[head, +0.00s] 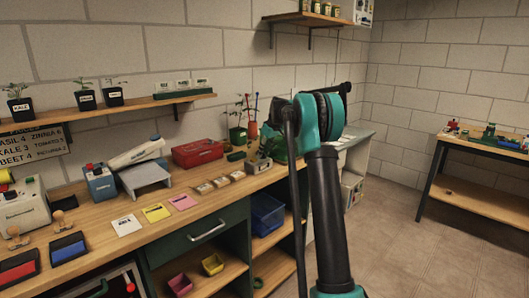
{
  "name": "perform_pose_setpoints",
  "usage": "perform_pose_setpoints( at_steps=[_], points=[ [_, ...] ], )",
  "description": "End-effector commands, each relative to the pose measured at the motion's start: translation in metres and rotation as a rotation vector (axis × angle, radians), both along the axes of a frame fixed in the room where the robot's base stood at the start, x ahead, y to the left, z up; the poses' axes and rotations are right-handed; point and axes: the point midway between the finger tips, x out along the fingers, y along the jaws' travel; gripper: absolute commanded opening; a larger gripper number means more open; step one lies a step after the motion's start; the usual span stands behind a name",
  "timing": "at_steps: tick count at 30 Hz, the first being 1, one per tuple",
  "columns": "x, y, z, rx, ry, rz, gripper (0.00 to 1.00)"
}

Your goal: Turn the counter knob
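No knob that I can clearly pick out as the counter knob shows in the head view. A pale boxy device (22,210) stands at the left end of the wooden bench, with a small red part behind its top. A blue box-shaped device (100,186) with a small red part on top stands to its right. Both are too small to tell whether either is the counter. My dark and teal arm rises in the middle right of the picture. My gripper's fingers do not show, so its state and distance to the devices are hidden.
Shelves below hold a blue bin (267,214). A side table (480,190) stands at right. Open floor (400,250) lies between.

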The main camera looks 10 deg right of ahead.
Motion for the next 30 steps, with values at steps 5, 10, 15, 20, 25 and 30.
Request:
perform_pose_setpoints(
  at_steps=[5,10,15,20,25,30],
  points=[
    [0.0001,0.0002,-0.0002,0.000,0.000,0.000,0.30],
    [0.0000,0.0001,-0.0002,0.000,0.000,0.000,0.14],
    [0.0000,0.0001,-0.0001,0.000,0.000,0.000,0.00],
    [0.0000,0.0001,-0.0001,0.000,0.000,0.000,0.00],
    [-0.0002,0.0006,-0.0001,0.000,0.000,-0.017,0.00],
    [-0.0007,0.0017,0.0000,0.000,-0.001,-0.077,0.00]
  ],
)
